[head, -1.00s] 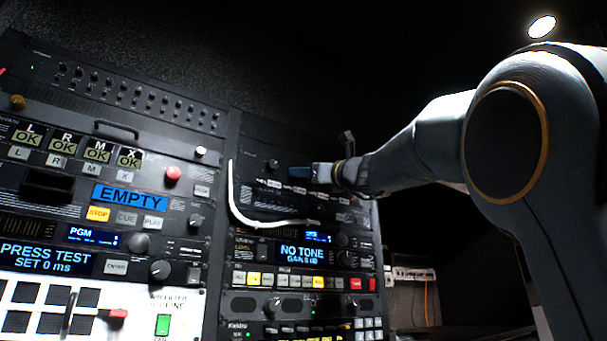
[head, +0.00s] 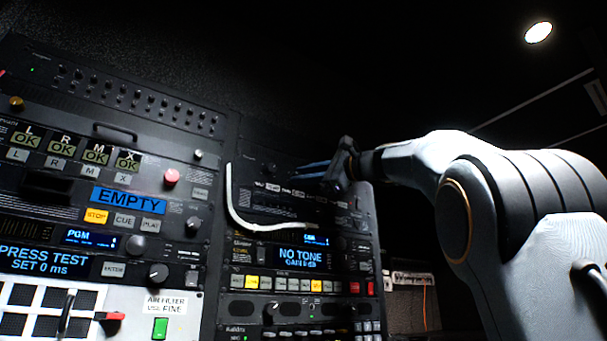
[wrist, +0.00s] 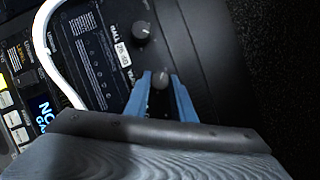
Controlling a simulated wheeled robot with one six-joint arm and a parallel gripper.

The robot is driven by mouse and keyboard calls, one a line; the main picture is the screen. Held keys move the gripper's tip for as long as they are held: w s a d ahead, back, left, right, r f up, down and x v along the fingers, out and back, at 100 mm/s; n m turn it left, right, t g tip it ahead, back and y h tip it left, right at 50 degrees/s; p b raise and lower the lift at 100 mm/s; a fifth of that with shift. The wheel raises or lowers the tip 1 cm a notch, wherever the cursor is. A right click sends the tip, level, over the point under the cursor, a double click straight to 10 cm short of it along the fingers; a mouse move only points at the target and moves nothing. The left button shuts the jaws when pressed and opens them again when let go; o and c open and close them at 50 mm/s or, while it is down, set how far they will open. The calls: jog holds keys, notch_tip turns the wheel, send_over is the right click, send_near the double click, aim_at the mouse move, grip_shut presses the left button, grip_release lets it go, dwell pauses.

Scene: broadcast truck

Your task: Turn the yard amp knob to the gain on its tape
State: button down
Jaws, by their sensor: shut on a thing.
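My gripper (wrist: 160,77) has two blue fingers, one on each side of a small round grey knob (wrist: 161,82) on a dark rack panel in the wrist view. It is shut on this knob. A white tape (wrist: 122,52) with a hand-lettered dB figure, seemingly 26 dB, is stuck near the knobs. In the head view my gripper (head: 313,169) reaches the upper right rack panel from the right, and the gripped knob is hidden. The knob's pointer is too small to read.
A white cable (head: 232,205) hangs in a curve left of the panel. Below is a unit whose display (head: 302,257) reads NO TONE with a gain line. Dark open space lies right.

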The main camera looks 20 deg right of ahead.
jog(key=n+g, duration=0.1)
jog(key=n, duration=0.1)
jog(key=n+g, duration=0.1)
jog(key=n, duration=0.2)
jog(key=shift+r+h, duration=0.1)
jog(key=shift+h, duration=0.3)
jog(key=shift+n, duration=0.4)
jog(key=c, duration=1.5)
grip_release()
jog(key=b+v, duration=0.1)
jog(key=v, duration=0.7)
jog(key=shift+r+b, duration=0.1)
jog(key=shift+b, duration=0.2)
